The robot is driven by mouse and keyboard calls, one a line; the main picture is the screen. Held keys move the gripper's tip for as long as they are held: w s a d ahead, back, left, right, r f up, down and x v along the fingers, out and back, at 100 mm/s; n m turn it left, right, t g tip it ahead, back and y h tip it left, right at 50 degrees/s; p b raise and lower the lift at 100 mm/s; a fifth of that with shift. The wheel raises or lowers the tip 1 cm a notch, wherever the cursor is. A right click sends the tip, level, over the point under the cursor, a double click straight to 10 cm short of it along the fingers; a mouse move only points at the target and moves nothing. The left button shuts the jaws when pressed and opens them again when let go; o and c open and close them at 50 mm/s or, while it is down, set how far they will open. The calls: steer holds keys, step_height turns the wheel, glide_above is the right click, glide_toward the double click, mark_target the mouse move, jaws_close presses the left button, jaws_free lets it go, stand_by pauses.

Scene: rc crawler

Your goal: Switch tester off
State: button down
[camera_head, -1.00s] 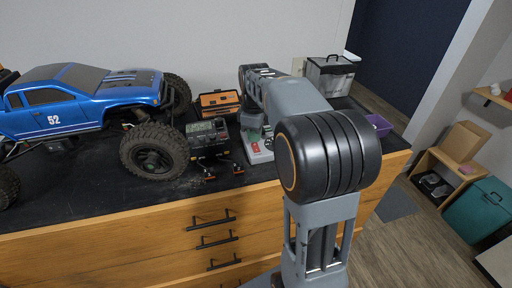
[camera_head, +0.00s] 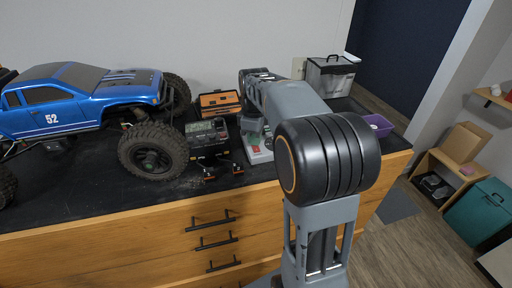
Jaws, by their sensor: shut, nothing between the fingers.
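A black box-shaped device with a display (camera_head: 207,138) stands on the black worktop, right of the truck's front wheel. It looks like a tester; its switch is too small to make out. A light grey unit (camera_head: 258,154) with red and green parts stands just right of it, partly covered by my arm. My gripper (camera_head: 251,126) shows only as a small grey part below my forearm, over the back of the grey unit. It is shut and empty. The forearm hides most of it, and I cannot tell whether it touches anything.
A blue truck (camera_head: 80,100) fills the left of the worktop (camera_head: 95,205). Dark leads with orange ends (camera_head: 222,170) lie before the black device. An orange-and-black case (camera_head: 218,103) stands behind it. A clear-sided box (camera_head: 330,76) and a purple bin (camera_head: 379,125) are at the right.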

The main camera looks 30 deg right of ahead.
steer(key=shift+f, duration=0.3)
steer(key=shift+r, duration=0.15)
step_height(320, 180, up, 7)
steer(key=p, duration=0.6)
stand_by(0.7)
